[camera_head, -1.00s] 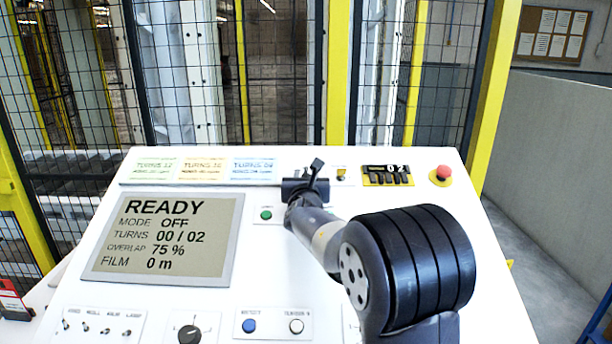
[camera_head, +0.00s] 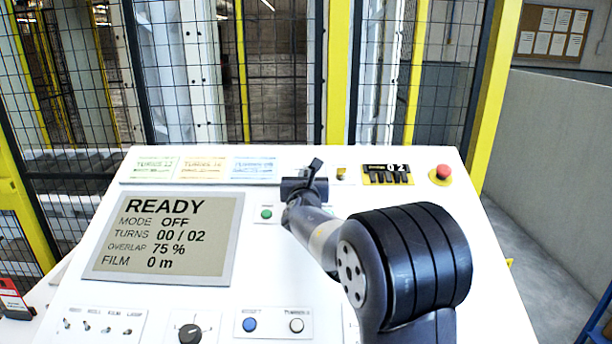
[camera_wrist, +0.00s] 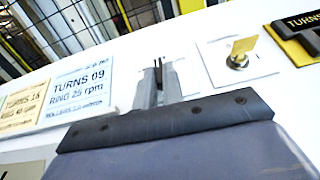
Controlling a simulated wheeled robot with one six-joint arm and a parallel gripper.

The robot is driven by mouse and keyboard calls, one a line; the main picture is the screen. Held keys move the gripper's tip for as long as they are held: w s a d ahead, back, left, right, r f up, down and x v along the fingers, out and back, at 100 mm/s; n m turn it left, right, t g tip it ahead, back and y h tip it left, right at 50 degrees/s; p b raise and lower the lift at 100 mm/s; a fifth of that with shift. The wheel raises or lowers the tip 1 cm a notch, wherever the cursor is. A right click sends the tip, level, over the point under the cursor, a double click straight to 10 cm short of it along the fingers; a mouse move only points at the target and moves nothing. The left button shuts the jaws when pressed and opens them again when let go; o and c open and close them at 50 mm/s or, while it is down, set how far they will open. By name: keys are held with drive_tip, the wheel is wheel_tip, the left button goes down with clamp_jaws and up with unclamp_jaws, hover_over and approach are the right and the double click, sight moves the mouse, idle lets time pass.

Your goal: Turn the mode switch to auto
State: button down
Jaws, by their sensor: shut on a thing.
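My gripper (camera_head: 306,180) is at the upper middle of the white control panel, between the blue card and the brass key. In the wrist view its two grey fingers (camera_wrist: 158,84) are close together against the panel, shut on a thin dark piece, apparently the mode switch (camera_wrist: 160,86). The fingers and the gripper body hide most of the switch and its labels, so its angle cannot be read. The display (camera_head: 165,238) reads READY, MODE OFF, TURNS 00 / 02, OVERLAP 75 % and FILM 0 m.
A green button (camera_head: 266,214) lies just left of my arm. A black knob (camera_head: 189,333) and a blue button (camera_head: 249,325) line the lower panel.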

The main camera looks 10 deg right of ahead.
drive_tip(key=shift+a+r+h, duration=0.1)
drive_tip(key=shift+h, duration=0.2)
drive_tip(key=m+h+p, duration=0.1)
drive_tip(key=m+g+h+p, duration=0.1)
drive_tip(key=m+p, duration=0.1)
drive_tip(key=m+h+p, duration=0.1)
drive_tip(key=h, duration=0.1)
drive_tip(key=shift+w+a+r+g, duration=0.1)
drive_tip(key=shift+w+a+g, duration=0.05)
drive_tip(key=shift+a+g, duration=0.2)
drive_tip(key=m+g+h+p, duration=0.1)
drive_tip(key=m, duration=0.1)
drive_tip(key=m+g+h+p, duration=0.3)
drive_tip(key=m+g, duration=0.1)
drive_tip(key=m, duration=0.1)
drive_tip(key=shift+w+a+h, duration=0.2)
drive_tip(key=shift+w+h, duration=0.1)
drive_tip(key=shift+g, duration=0.45)
drive_tip(key=c, duration=1.5)
unclamp_jaws()
drive_tip(key=shift+a, duration=0.1)
